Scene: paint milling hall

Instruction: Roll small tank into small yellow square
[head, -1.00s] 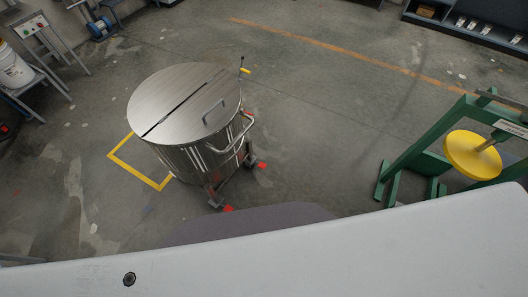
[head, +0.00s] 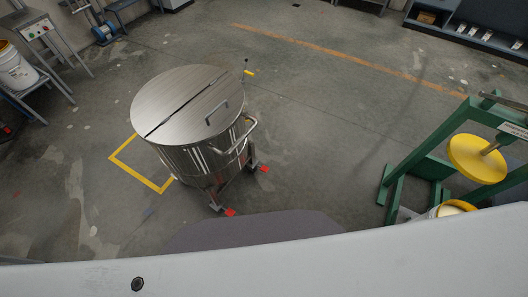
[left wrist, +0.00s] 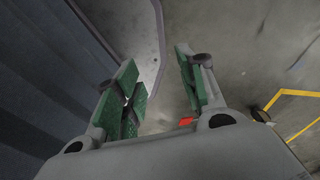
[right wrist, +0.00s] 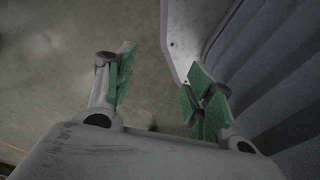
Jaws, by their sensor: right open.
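The small tank (head: 190,110) is a round steel drum on wheels with a two-part lid, a lid handle and a side push handle (head: 238,136). It stands upright on the floor, partly over the yellow square (head: 140,172), whose left corner and front edges show; the tank hides the rest. Yellow lines also show at the right of the left wrist view (left wrist: 285,93). My left gripper (left wrist: 160,88) is open and empty above the floor. My right gripper (right wrist: 160,88) is open and empty above bare floor. Neither gripper shows in the head view.
A green frame (head: 395,190) with a yellow disc (head: 477,158) stands at right, with a bucket (head: 452,208) beside it. A white bucket on a stand (head: 15,70) is at left. The floor behind and right of the tank is clear.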

